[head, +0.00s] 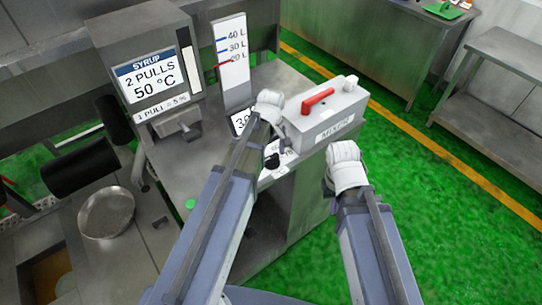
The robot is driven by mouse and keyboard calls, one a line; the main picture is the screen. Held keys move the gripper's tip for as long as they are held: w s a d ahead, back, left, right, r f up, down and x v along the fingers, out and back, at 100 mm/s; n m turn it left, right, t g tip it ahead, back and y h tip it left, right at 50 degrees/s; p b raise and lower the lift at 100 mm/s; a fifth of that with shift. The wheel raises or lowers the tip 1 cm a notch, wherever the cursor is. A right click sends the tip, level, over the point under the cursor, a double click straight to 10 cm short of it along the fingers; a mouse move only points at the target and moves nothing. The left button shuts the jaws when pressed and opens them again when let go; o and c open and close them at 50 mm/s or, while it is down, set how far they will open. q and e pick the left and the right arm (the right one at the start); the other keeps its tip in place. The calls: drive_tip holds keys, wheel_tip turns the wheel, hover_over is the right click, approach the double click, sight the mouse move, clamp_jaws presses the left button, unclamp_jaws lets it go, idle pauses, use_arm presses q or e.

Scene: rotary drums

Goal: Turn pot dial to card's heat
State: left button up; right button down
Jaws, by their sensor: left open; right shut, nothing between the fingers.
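The card (152,78) on the syrup unit at the upper left reads "2 PULLS 50 °C". A black dial (272,161) sits on a pale plate at the counter's front edge. A small display (240,121) behind my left arm shows a number starting with 3; the rest is hidden. My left gripper (271,110) is above and behind the dial, beside the mixer box, open; its fingertips are hard to make out. My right gripper (346,165) is right of the counter, in front of the mixer, shut and empty.
The grey mixer box (325,120) with a red handle (317,100) stands on the counter's right. A level gauge (232,60) marked in litres stands behind. Black rollers (80,172) and a round metal pan (106,212) are at left. Green floor (440,220) is clear at right.

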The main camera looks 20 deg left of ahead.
use_arm(q)
drive_tip(key=c, duration=1.2)
drive_tip(key=shift+c, duration=0.2)
drive_tip(key=m, duration=0.9)
drive_tip(key=shift+w, duration=0.1)
drive_tip(key=m, duration=0.4)
drive_tip(key=shift+w+m, duration=0.1)
drive_tip(key=shift+m, duration=2.2)
